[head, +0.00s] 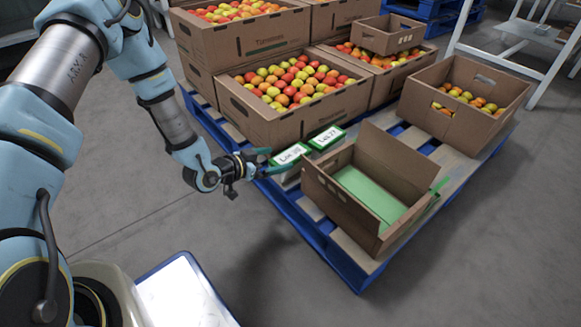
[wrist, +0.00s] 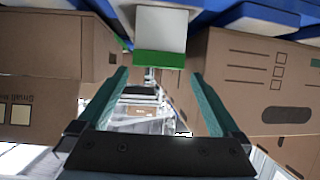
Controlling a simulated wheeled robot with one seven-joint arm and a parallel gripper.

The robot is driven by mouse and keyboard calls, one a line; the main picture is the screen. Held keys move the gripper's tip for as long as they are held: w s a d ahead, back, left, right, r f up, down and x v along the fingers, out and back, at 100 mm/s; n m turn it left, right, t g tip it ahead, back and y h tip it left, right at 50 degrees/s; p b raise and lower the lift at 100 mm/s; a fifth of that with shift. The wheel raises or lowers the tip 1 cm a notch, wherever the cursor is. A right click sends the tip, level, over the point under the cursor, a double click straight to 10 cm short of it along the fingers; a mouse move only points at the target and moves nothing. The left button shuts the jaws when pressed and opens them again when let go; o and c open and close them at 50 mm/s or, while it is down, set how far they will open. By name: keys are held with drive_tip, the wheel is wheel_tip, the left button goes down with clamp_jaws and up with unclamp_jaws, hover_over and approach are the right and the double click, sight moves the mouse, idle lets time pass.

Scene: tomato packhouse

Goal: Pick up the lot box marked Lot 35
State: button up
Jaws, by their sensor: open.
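Two small white lot boxes with green-edged tops stand on the pallet, between a tomato carton and an open carton. The nearer lot box (head: 289,156) has a label that seems to read Lot 35, but the print is small. The farther lot box (head: 327,138) has a label that I cannot read surely. My gripper (head: 268,162) is open and empty at the near box's left side. In the wrist view, a white box with a green band (wrist: 160,32) lies ahead, roughly centred between the spread fingertips (wrist: 158,74). Whether the fingers overlap its sides is unclear.
A blue pallet (head: 352,271) carries everything. An open carton with a green bottom (head: 340,205) stands close right of the lot boxes. A full tomato carton (head: 262,122) stands close behind. Another carton (head: 490,118) stands at right. Floor in front is clear.

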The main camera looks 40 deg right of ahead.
sight(290, 155)
drive_tip(key=shift+x, duration=0.9)
drive_tip(key=b+x, duration=0.3)
drive_tip(key=x, duration=0.1)
drive_tip(key=shift+s+d+f, duration=0.2)
drive_tip(key=shift+d, duration=0.35)
drive_tip(key=shift+c, duration=0.2)
clamp_jaws()
drive_tip(key=shift+r, duration=0.2)
